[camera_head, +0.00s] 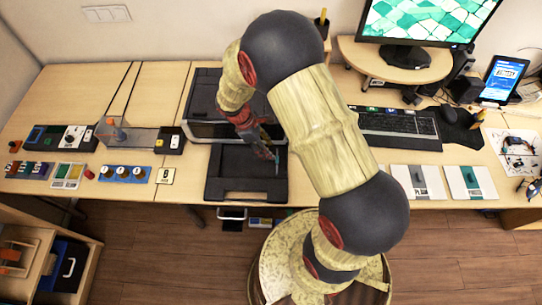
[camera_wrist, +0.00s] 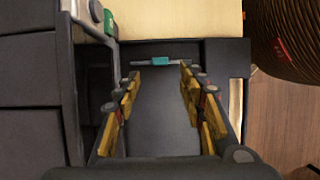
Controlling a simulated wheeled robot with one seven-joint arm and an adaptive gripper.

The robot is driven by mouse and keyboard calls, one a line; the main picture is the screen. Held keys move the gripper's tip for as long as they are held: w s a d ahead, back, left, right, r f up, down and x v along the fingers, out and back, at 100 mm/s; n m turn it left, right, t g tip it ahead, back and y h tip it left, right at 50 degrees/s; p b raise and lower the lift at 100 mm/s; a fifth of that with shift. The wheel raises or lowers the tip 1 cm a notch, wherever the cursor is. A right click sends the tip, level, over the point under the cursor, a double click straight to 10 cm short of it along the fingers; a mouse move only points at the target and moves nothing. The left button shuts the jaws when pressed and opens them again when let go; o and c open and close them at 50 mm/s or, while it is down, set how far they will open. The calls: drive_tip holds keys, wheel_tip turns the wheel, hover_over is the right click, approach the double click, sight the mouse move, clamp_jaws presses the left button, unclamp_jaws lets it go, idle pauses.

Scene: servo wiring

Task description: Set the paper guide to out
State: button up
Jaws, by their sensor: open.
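The paper guide looks like a small teal tab on a thin grey bar. In the wrist view the teal tab (camera_wrist: 160,61) sits at the far end of a dark tray, beyond and between my fingertips. In the head view the teal tab (camera_head: 277,162) shows at the right side of the black printer tray (camera_head: 225,187), just past my gripper (camera_head: 266,150). My gripper (camera_wrist: 158,82) is open and empty, one row of finger links on each side of the picture. I cannot tell how high the fingertips are above the tray, and no contact with the tab is visible.
The dark printer body (camera_head: 205,100) stands behind the tray, close to my gripper. A green button (camera_wrist: 109,23) shows at upper left in the wrist view. A keyboard (camera_head: 395,125) lies to the right, and a servo box (camera_head: 172,140) with small panels to the left.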

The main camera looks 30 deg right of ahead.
sight(277, 159)
drive_tip(key=b+x, duration=0.1)
drive_tip(key=x, duration=0.5)
drive_tip(key=shift+s+d+f, duration=0.15)
drive_tip(key=shift+f, duration=0.1)
drive_tip(key=shift+c, duration=0.9)
clamp_jaws()
